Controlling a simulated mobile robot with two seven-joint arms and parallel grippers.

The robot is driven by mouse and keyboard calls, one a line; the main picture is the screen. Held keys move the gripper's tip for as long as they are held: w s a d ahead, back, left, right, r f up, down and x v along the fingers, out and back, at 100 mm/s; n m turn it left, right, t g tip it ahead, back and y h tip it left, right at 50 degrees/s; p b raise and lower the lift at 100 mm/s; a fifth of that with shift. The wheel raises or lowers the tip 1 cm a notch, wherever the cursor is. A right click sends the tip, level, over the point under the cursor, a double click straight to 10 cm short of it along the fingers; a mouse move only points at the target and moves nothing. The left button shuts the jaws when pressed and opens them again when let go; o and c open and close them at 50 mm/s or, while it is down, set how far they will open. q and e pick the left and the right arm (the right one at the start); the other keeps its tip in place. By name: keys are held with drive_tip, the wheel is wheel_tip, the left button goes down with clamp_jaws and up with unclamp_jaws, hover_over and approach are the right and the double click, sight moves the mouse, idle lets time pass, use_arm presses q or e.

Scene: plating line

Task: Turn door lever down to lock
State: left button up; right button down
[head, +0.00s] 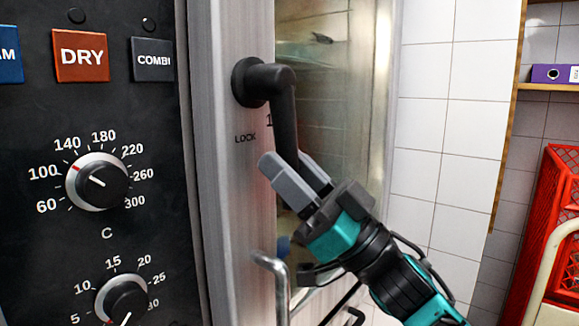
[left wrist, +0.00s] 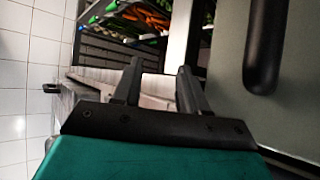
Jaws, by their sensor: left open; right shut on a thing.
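The black door lever (head: 284,115) is mounted on the grey oven door frame in the head view. Its arm bends at the pivot and hangs downward, leaning slightly right. The word LOCK is printed on the frame below left of the pivot. My right gripper (head: 288,164) reaches in from the lower right and is shut on the lever's lower end, which its fingers partly hide. My left gripper (left wrist: 160,78) shows in the left wrist view with its fingers apart and nothing between them.
The control panel with a temperature knob (head: 98,181) and a lower knob (head: 122,301) is on the left. The glass door pane is behind the lever. A red crate (head: 562,200) is at the far right. Shelves with vegetables (left wrist: 150,20) show in the left wrist view.

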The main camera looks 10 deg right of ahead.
drive_tip(key=c, duration=0.9)
unclamp_jaws()
drive_tip(key=shift+o, duration=0.2)
drive_tip(key=shift+s+d+f, duration=0.2)
drive_tip(key=shift+d+f, duration=0.1)
drive_tip(key=shift+f, duration=0.15)
drive_tip(key=b+v, duration=0.3)
drive_tip(key=v, duration=0.8)
drive_tip(key=shift+s+d+f, duration=0.2)
drive_tip(key=shift+s+d, duration=0.05)
drive_tip(key=shift+d, duration=0.05)
